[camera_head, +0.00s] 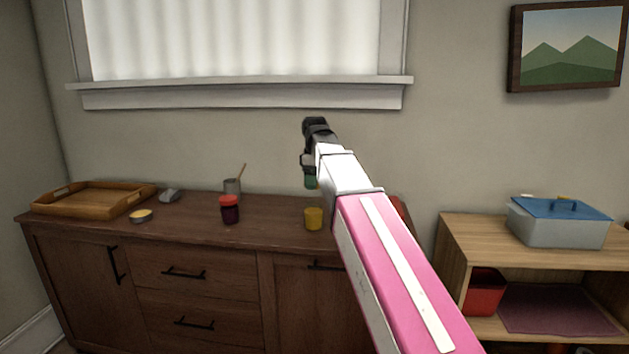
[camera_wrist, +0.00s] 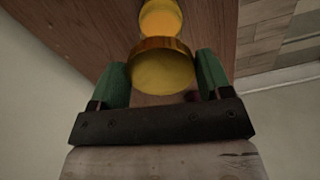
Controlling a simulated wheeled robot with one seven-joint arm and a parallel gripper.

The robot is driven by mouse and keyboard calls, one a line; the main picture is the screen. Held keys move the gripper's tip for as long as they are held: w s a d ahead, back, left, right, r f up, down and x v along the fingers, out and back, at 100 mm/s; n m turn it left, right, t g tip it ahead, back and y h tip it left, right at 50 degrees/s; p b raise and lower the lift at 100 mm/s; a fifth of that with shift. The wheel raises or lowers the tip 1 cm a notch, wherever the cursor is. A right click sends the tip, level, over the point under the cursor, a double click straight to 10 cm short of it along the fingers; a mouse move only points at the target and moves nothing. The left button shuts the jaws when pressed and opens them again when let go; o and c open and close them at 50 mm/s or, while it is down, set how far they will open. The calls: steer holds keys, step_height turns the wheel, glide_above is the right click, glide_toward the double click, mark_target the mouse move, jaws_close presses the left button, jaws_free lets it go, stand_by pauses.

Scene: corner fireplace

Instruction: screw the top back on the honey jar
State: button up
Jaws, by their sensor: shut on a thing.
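The honey jar (camera_head: 313,219) is a small yellow jar standing upright on the dark wooden cabinet, left of my arm. It also shows at the top of the wrist view (camera_wrist: 160,17), with its orange-yellow top facing up. My gripper (camera_head: 311,182) is above the jar in the head view, its green fingertip partly hidden by my arm. In the wrist view my gripper (camera_wrist: 163,82) is shut on a round golden lid (camera_wrist: 161,68), one green finger on each side. The lid is apart from the jar in the head view; in the wrist view it overlaps the jar's edge.
Left of the honey jar, a dark jar with a red lid (camera_head: 230,210) stands near a grey cup holding a stick (camera_head: 232,187). A small tin (camera_head: 141,216), a grey object (camera_head: 169,196) and a wooden tray (camera_head: 70,205) lie farther left. A shelf (camera_head: 465,240) is right.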

steer(key=shift+f, duration=2.7)
steer(key=shift+f, duration=1)
stand_by(1.1)
steer(key=shift+m, duration=1.5)
steer(key=shift+m, duration=1.5)
